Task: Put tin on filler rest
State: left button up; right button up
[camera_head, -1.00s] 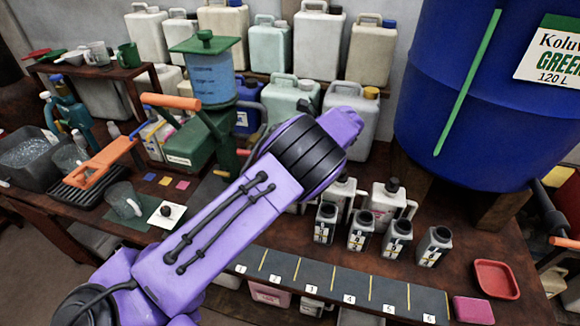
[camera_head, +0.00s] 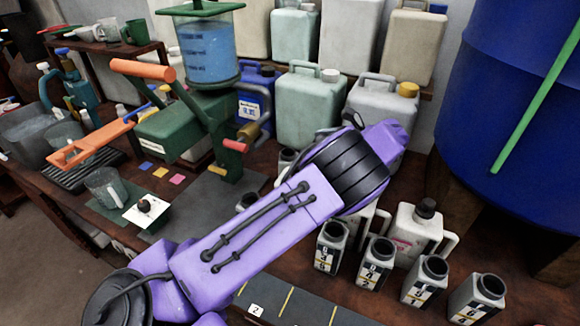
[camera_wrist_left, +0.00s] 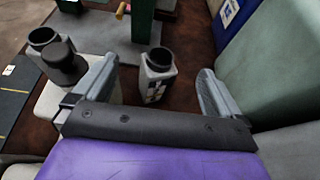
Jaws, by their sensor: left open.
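A small grey open-mouthed tin (camera_wrist_left: 158,85) with a dark and yellow label stands upright on the bench in the left wrist view. My left gripper (camera_wrist_left: 160,88) is open, with one finger on each side of the tin and gaps visible between. In the head view my purple arm hides most of that gripper. The filler (camera_head: 205,105) has a blue tank, green body and orange handle. A dark grey plate (camera_head: 200,205), seemingly its rest, lies below its spout. Another open tin (camera_wrist_left: 45,38) shows at left in the wrist view. My right gripper is not in view.
Several open tins, one of them here (camera_head: 332,245), stand in a row at the front right. White jugs (camera_head: 418,230) stand behind them. A pale green canister (camera_head: 310,110) and blue canister (camera_head: 255,92) stand behind the gripper. A large blue drum (camera_head: 510,120) fills the right.

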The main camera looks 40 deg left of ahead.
aim_at(291, 154)
pick_arm(q)
jog(key=x, duration=0.4)
jog(key=f+p+x, duration=0.1)
jog(key=x, duration=0.3)
jog(key=f+x, duration=0.1)
jog(key=x, duration=0.4)
jog(key=shift+w+d+f+p, duration=0.15)
jog(key=shift+w+d+p, duration=0.15)
jog(key=shift+p, duration=0.1)
jog(key=shift+d, duration=0.15)
jog(key=shift+c, duration=1.2)
jog(key=shift+s, duration=0.1)
jog(key=c, duration=1.3)
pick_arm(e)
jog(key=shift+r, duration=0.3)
